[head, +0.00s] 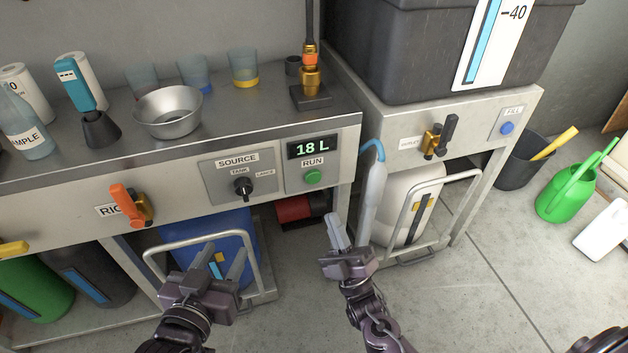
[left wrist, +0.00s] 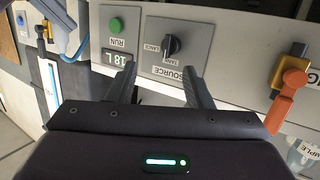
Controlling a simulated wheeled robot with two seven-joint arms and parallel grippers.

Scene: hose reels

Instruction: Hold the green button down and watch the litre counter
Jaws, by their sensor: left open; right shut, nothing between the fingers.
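The green RUN button (head: 312,177) is on the front panel of the steel bench, below the litre counter (head: 311,147), which reads 18 L. Nothing touches the button. In the left wrist view the button (left wrist: 116,25) shows upside down at the upper left, with the counter (left wrist: 114,58) partly behind a finger. My left gripper (head: 222,262) is open and empty, below and left of the button, in front of a blue container. My right gripper (head: 337,232) is shut and empty, below the button and a little to its right.
The SOURCE knob (head: 242,187) is left of the button. An orange-handled valve (head: 130,203) is further left. A metal bowl (head: 168,110) and cups stand on the bench. A white container (head: 402,205) with a hose stands at right. A green watering can (head: 566,192) is on the floor.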

